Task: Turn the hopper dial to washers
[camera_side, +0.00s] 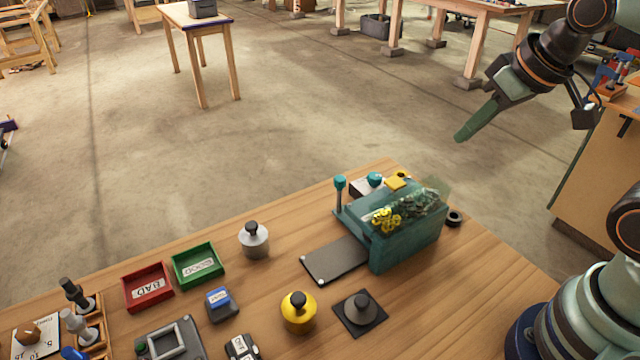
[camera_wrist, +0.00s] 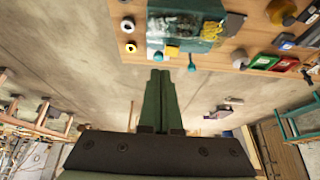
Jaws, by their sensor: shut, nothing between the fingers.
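The teal hopper (camera_side: 405,245) stands at the back right of the wooden table, with yellow pieces and dark pieces in its clear top. It also shows at the top of the wrist view (camera_wrist: 180,28). A round teal knob (camera_side: 374,178), which looks like the dial, sits behind it by a yellow block (camera_side: 397,181). The knob shows in the wrist view (camera_wrist: 158,56) too. Its setting and labels cannot be read. A teal-topped lever (camera_side: 340,184) stands left of the knob. My gripper (camera_side: 462,137) is shut and empty, up in the air behind the hopper, apart from it.
A grey plate (camera_side: 335,261) extends from the hopper's left side. Red (camera_side: 147,287) and green (camera_side: 197,265) trays, a silver weight (camera_side: 254,241) and a yellow weight (camera_side: 298,313) stand further left. A black ring (camera_side: 454,218) lies right of the hopper. Air around my gripper is clear.

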